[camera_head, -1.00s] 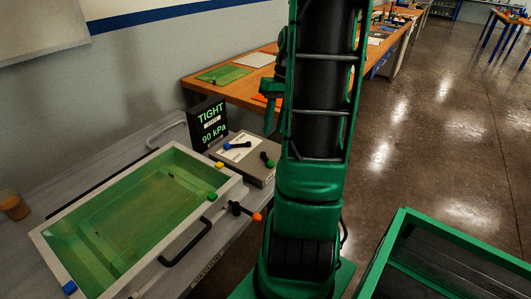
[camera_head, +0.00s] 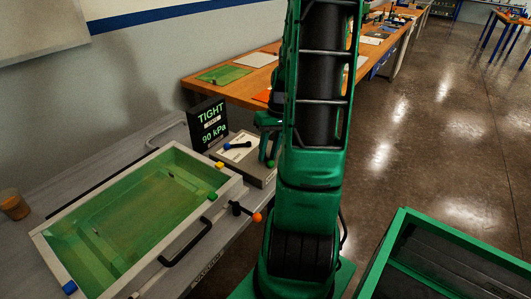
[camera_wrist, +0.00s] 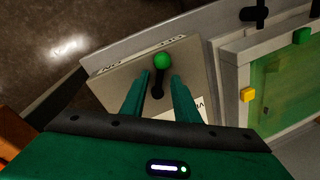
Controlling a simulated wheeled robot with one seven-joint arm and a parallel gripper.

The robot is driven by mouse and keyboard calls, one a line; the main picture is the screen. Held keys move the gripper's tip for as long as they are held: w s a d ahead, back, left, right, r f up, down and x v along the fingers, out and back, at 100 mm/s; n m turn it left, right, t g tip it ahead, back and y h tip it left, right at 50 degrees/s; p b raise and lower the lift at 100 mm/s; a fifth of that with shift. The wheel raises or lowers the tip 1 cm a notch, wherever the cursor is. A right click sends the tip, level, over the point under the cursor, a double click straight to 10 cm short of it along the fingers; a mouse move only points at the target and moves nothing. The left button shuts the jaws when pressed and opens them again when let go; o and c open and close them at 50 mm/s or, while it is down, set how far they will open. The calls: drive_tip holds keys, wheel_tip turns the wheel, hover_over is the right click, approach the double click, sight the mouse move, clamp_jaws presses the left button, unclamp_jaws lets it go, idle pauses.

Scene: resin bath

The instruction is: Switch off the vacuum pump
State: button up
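A grey box (camera_wrist: 205,57) with printed labels sits on the bench and also shows in the head view (camera_head: 262,175). On its top is a black lever with a green knob (camera_wrist: 162,60). In the head view the green knob (camera_head: 270,163) is partly hidden by my gripper (camera_head: 267,155). In the wrist view my gripper (camera_wrist: 160,77) is open, with one finger on each side of this lever; gaps show between lever and fingers.
A display (camera_head: 208,123) behind the box reads TIGHT and 90 kPa. A white-framed green bath (camera_head: 140,215) stands at the left, with a yellow block (camera_wrist: 247,95) at its edge. An orange-tipped handle (camera_head: 245,211) juts from the bath's front. An amber cup (camera_head: 14,207) stands far left.

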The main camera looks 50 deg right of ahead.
drive_tip(key=shift+c, duration=0.3)
clamp_jaws()
drive_tip(key=shift+w+a+m, duration=0.1)
drive_tip(key=shift+a+m, duration=0.05)
drive_tip(key=shift+m, duration=0.45)
drive_tip(key=shift+o, duration=0.3)
unclamp_jaws()
drive_tip(key=shift+r, duration=0.1)
